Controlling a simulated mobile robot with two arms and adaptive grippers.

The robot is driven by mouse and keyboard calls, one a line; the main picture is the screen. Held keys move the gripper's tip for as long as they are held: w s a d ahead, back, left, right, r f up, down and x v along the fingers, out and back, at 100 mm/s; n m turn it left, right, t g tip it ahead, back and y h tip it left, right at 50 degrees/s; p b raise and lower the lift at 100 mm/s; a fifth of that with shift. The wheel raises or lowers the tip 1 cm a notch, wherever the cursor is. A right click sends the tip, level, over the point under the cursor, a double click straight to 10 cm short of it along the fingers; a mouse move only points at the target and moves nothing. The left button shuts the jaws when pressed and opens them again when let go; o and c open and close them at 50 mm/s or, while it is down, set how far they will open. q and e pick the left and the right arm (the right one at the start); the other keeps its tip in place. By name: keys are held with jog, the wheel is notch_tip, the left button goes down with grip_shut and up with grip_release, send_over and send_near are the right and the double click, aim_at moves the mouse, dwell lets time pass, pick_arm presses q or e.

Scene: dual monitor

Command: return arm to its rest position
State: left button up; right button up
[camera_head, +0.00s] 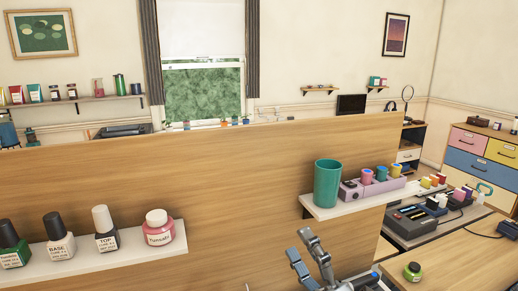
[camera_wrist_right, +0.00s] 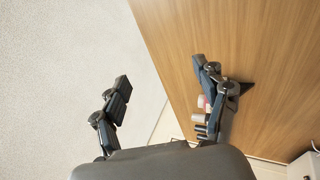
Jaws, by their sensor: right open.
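My right gripper (camera_head: 302,246) shows at the bottom of the head view, in front of the wooden panel and below the right shelf. In the right wrist view my right gripper (camera_wrist_right: 160,73) has its two fingers spread wide, with nothing between them. It is open and empty. Most of the right arm is cut off by the bottom edge of the head view. My left gripper is not in view.
A wooden panel (camera_head: 240,190) carries a left shelf (camera_head: 95,265) with several bottles and a right shelf (camera_head: 355,204) with a green cup (camera_head: 327,183). A small green jar (camera_head: 412,271) stands on a wooden surface at lower right.

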jog(key=s+d+f+m+g+h, duration=0.35)
jog(key=d+f+m+h, duration=0.25)
jog(key=f+m, duration=0.3)
jog(key=s+d+f+m+g+h, duration=0.2)
jog(key=d+f+m+g+h, duration=0.3)
jog(key=f+m, duration=0.5)
jog(key=s+d+f+m+g, duration=0.15)
jog(key=s+f+g, duration=0.25)
jog(key=s+f, duration=0.4)
jog(key=s+f+m+g, duration=0.2)
jog(key=s+f+g, duration=0.25)
jog(key=s, duration=0.65)
notch_tip(320, 180, down, 30)
jog(key=s+g, duration=0.1)
jog(key=s, duration=0.2)
jog(key=s+d+f+g+b, duration=0.1)
jog(key=s+d+f, duration=0.2)
jog(key=s+f, duration=1.1)
jog(key=shift+s+f, duration=0.15)
jog(key=shift+s, duration=0.55)
